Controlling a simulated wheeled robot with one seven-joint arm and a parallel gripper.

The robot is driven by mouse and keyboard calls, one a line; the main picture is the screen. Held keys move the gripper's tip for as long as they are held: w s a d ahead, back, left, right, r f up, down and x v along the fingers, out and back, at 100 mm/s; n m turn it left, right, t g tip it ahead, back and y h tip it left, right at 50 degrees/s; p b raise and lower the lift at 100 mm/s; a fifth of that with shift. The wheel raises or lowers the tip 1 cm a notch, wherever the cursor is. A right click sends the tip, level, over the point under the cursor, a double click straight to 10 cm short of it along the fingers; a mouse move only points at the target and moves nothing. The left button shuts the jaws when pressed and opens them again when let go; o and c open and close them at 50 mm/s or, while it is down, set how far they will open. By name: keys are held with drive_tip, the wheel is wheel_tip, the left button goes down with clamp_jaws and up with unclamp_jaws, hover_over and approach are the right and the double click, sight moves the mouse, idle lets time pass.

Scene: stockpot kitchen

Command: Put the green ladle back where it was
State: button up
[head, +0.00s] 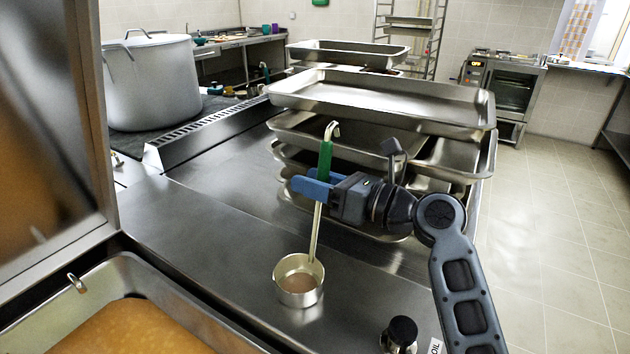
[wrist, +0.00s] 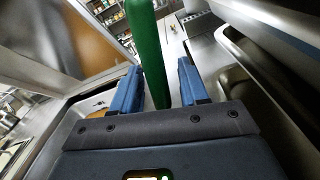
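The green ladle (head: 326,160) is upright with a slight tilt, its hooked metal end at the top and its round metal cup (head: 299,284) at the counter surface. The cup has something brownish inside. My gripper (head: 309,182) is level with the lower part of the green handle, with its blue fingers on either side. In the wrist view the green handle (wrist: 147,50) stands between the spread fingers (wrist: 157,90). A gap shows between the handle and the right finger; contact at the left finger is unclear.
Stacked metal trays (head: 380,98) stand just behind my gripper. A large lidded stockpot (head: 150,85) stands at the back left. A pan with orange-brown contents (head: 105,270) is at the front left. The steel counter (head: 200,235) left of the cup is clear.

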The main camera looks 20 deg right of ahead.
drive_tip(key=shift+o, duration=0.2)
drive_tip(key=v, duration=1.2)
drive_tip(key=shift+r+b, duration=0.15)
drive_tip(key=shift+b, duration=0.3)
